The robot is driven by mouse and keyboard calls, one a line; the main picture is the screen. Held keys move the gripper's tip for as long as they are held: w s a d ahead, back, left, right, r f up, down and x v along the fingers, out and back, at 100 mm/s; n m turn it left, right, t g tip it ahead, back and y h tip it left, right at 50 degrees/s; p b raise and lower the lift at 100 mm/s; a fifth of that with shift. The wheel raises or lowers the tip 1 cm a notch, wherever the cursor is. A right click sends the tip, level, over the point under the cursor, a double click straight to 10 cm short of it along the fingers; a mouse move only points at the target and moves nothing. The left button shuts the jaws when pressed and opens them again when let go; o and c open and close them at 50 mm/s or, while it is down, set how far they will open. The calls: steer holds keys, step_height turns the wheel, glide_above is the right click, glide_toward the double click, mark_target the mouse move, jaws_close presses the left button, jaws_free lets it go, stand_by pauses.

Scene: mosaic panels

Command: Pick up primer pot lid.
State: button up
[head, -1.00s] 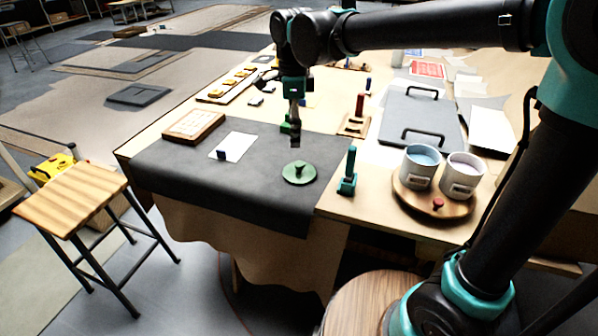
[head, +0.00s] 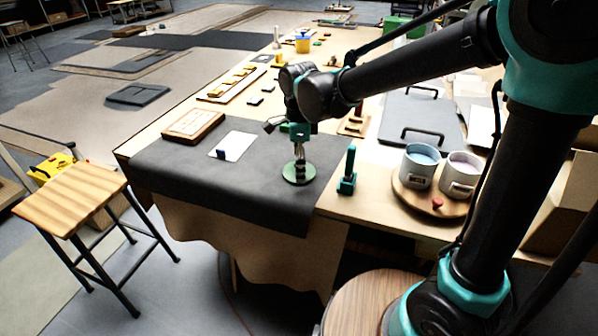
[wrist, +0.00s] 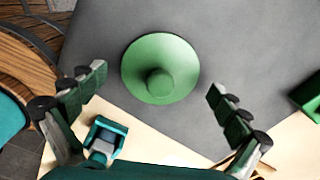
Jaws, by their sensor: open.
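The primer pot lid is a round green disc (head: 291,175) with a knob in its middle. It lies on the dark grey mat (head: 255,194) near the table's front edge. In the wrist view the whole lid (wrist: 160,68) shows, with its knob near the picture's centre. My gripper (head: 299,180) is over the lid in the head view and hides part of it, knob included. In the wrist view my gripper's fingers (wrist: 157,80) are spread wide, one on each side of the lid, with nothing between them in their grip. I cannot tell the exact height left above the knob.
A teal upright tool (head: 347,172) stands just right of the lid. Two pots (head: 418,168) stand on a round wooden board (head: 424,205) further right. A white sheet (head: 233,146) and a wooden box (head: 193,126) lie to the left. The mat's front left is clear.

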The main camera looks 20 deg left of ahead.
steer(key=c, duration=1.4)
steer(key=shift+r, duration=0.4)
jaws_close()
step_height(320, 180, up, 19)
